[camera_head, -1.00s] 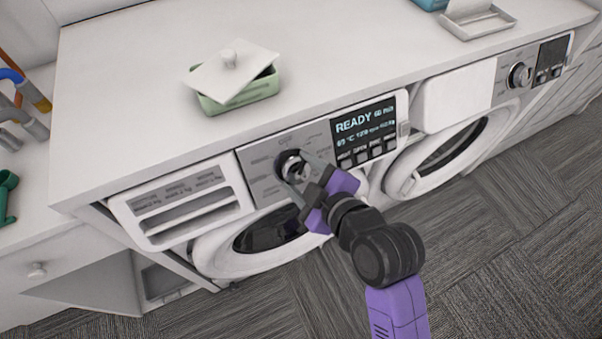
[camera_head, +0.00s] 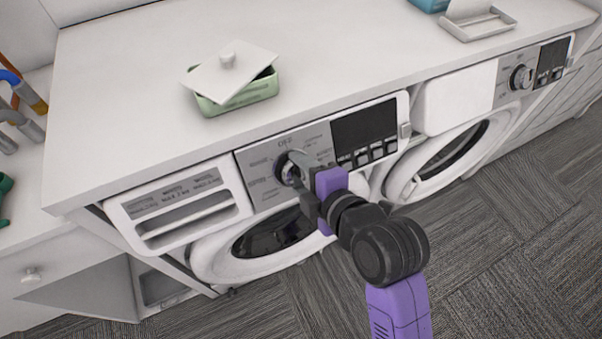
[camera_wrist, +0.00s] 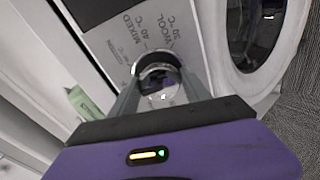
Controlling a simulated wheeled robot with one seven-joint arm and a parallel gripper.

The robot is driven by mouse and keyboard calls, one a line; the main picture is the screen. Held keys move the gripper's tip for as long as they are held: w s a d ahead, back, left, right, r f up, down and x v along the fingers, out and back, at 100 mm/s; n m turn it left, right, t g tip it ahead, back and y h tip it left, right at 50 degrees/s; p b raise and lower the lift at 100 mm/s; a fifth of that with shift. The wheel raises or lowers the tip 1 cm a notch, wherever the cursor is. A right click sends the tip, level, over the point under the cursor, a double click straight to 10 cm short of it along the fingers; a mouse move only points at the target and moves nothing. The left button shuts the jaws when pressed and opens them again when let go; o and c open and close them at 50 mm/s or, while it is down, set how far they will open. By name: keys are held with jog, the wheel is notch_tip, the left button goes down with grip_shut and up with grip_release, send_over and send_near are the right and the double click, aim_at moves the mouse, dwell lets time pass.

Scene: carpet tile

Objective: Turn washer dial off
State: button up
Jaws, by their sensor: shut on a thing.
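The washer (camera_head: 245,178) is the left of two white machines under the counter. The washer display (camera_head: 365,122) is dark.
A second machine with its own dial (camera_head: 521,77) stands to the right. A green box (camera_head: 235,96) with a tilted white lid (camera_head: 228,68) sits on the counter (camera_head: 135,80). The carpet floor (camera_head: 500,240) in front is clear.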

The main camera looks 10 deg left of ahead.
dwell(0.4)
jog(key=o, duration=1.4)
jog(key=shift+s, duration=0.1)
jog(key=v, duration=0.7)
jog(key=shift+s+d+r, duration=0.15)
jog(key=shift+s+d, duration=0.05)
jog(key=shift+d, duration=0.05)
